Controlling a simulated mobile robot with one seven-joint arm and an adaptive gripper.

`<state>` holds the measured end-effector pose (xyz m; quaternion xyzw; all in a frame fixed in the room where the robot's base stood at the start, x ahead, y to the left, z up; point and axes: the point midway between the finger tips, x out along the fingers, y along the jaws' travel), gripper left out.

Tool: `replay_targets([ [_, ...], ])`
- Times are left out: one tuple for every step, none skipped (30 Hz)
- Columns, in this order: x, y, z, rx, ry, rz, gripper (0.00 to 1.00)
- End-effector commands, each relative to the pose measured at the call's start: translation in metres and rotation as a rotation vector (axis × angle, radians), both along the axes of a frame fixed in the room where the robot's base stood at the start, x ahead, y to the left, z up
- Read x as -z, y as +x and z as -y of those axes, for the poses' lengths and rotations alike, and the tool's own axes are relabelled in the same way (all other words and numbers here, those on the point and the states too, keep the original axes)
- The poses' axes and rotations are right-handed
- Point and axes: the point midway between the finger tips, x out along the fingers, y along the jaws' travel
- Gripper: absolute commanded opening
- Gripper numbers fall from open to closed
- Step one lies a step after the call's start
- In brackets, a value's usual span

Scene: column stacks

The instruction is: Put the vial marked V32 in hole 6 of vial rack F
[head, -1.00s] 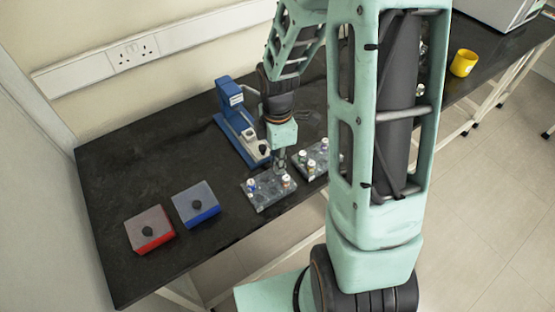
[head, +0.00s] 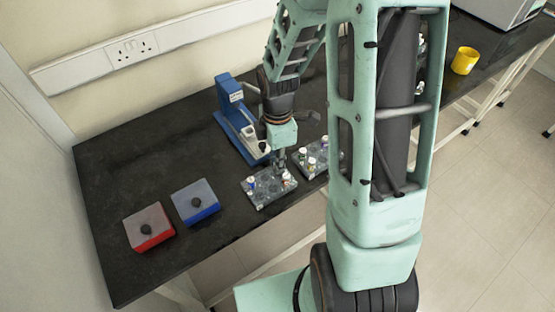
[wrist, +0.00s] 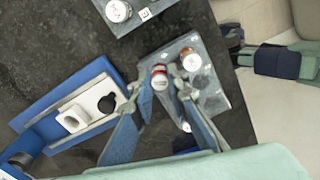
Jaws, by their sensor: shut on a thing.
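My gripper (wrist: 163,88) is shut on a vial (wrist: 159,76) with a white top and a red ring, its mark too small to read. In the wrist view the vial is between the fingertips, over or at the left edge of a grey vial rack (wrist: 214,84). I cannot tell whether its bottom is in a hole. An orange-ringed vial (wrist: 191,60) stands in that rack, right of my fingers. In the head view my gripper (head: 280,163) is at the back edge of the nearer rack (head: 266,199). A second rack (head: 304,170) stands to its right. Rack letters are not readable.
A blue and white device (head: 236,122) stands behind the racks, close to my gripper. A red box (head: 150,240) and a blue box (head: 203,211) sit at the left. A yellow cup (head: 464,61) is far right. The bench between boxes and device is clear.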

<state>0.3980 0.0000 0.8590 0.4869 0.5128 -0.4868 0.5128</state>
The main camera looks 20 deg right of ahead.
Motion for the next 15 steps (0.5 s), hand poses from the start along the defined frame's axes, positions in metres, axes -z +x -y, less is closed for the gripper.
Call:
replay_targets([
  [0.0027, -0.0002, 0.0, 0.0, 0.0, 0.0, 0.0],
  [0.0034, -0.0001, 0.0, 0.0, 0.0, 0.0, 0.0],
  [0.0039, -0.0001, 0.0, 0.0, 0.0, 0.0, 0.0],
  [0.0042, -0.0001, 0.0, 0.0, 0.0, 0.0, 0.0],
  [0.0042, -0.0001, 0.0, 0.0, 0.0, 0.0, 0.0],
  [0.0041, -0.0001, 0.0, 0.0, 0.0, 0.0, 0.0],
  [0.004, -0.0001, 0.0, 0.0, 0.0, 0.0, 0.0],
  [0.0039, -0.0001, 0.0, 0.0, 0.0, 0.0, 0.0],
  [0.0038, -0.0001, 0.0, 0.0, 0.0, 0.0, 0.0],
  [0.0038, -0.0001, 0.0, 0.0, 0.0, 0.0, 0.0],
  [0.0038, -0.0001, 0.0, 0.0, 0.0, 0.0, 0.0],
  [0.0037, -0.0001, 0.0, 0.0, 0.0, 0.0, 0.18],
  [0.0037, -0.0001, 0.0, 0.0, 0.0, 0.0, 0.21],
  [0.0037, -0.0001, 0.0, 0.0, 0.0, 0.0, 0.24],
  [0.0037, -0.0001, 0.0, 0.0, 0.0, 0.0, 0.29],
])
